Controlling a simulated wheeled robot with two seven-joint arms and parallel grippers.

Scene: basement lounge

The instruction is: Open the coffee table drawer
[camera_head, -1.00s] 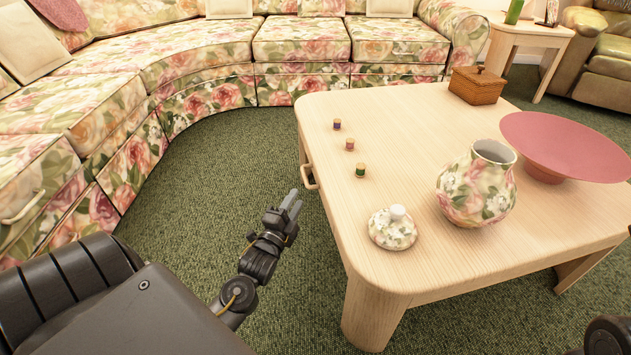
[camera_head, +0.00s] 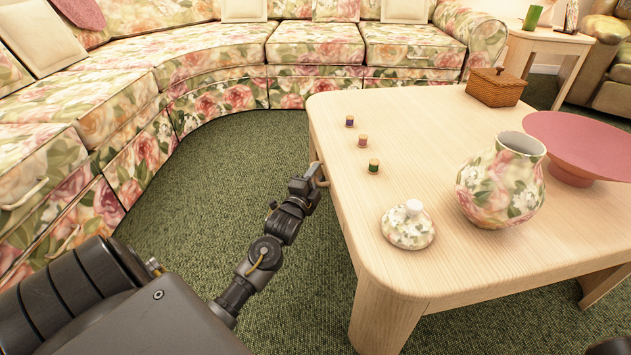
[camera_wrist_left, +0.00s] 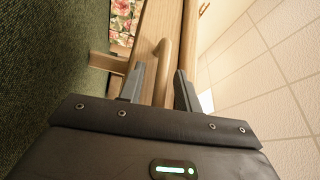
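The pale wood coffee table (camera_head: 450,262) fills the right half of the head view. Its drawer handle (camera_head: 318,172), a small curved wooden pull, sticks out from the table's left side. My left gripper (camera_head: 313,180) is at this handle. In the left wrist view, the two fingers of the left gripper (camera_wrist_left: 160,88) are apart, with the wooden handle (camera_wrist_left: 163,65) between them. I cannot tell whether either finger touches it. The drawer front is mostly hidden below the tabletop edge, and no gap shows. My right gripper is not in view; only a dark part of mine shows at the bottom right corner.
On the table stand a floral vase (camera_head: 502,185), its lid (camera_head: 408,228), several thread spools (camera_head: 373,166), a wicker box (camera_head: 496,88) and a pink bowl (camera_head: 580,140). A curved floral sofa (camera_head: 215,85) lies behind. Green carpet (camera_head: 220,180) left of the table is clear.

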